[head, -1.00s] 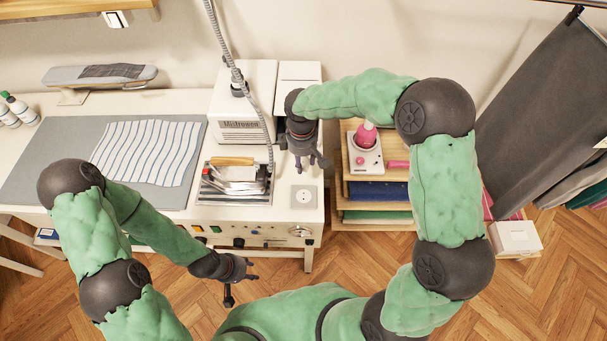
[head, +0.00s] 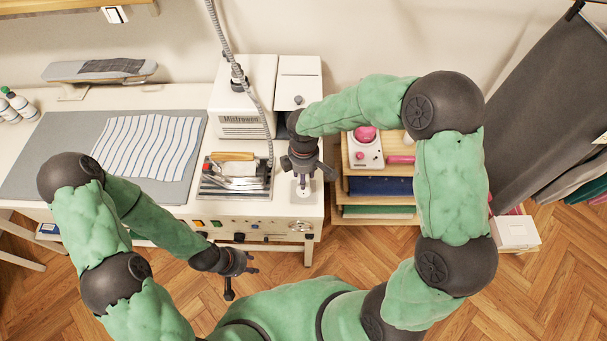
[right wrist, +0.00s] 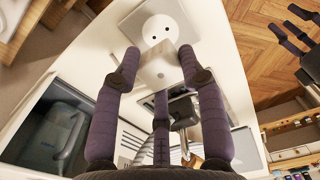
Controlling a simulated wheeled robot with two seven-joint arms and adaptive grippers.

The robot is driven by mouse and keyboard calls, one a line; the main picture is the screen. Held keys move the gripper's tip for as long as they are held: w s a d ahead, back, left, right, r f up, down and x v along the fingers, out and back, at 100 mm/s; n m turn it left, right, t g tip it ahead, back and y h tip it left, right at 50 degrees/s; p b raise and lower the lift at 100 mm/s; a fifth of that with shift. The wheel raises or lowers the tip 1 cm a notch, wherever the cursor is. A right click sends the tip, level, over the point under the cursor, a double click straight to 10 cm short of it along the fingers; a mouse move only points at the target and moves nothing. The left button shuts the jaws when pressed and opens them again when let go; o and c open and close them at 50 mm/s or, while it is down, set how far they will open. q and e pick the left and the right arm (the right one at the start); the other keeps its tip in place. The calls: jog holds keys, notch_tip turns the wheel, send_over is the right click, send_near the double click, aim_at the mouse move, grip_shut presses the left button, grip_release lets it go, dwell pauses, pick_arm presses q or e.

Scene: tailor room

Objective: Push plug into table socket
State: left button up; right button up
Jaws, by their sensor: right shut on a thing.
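The table socket, a pale square plate with a round two-hole face (right wrist: 158,29), shows at the top of the right wrist view. In the head view it lies near the white table's front right corner, largely covered by my right gripper (head: 303,172). My right gripper points down over it, shut on a pale piece (right wrist: 154,74), which I take to be the plug. The piece sits between the fingertips, beside the round face in the wrist view; its pins are hidden. My left gripper (head: 242,280) is open and empty in front of the table.
A wooden shelf (head: 375,213) with a pink-and-white device stands right of the table. Striped cloth (head: 148,147) lies at left.

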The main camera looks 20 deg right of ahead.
jog(key=shift+f+b, duration=1.9)
jog(key=shift+f, duration=0.6)
dwell(0.4)
jog(key=shift+f, duration=0.65)
dwell(0.4)
jog(key=o, duration=1.2)
jog(key=shift+c, duration=0.2)
notch_tip(320, 180, up, 12)
jog(key=shift+r, duration=0.1)
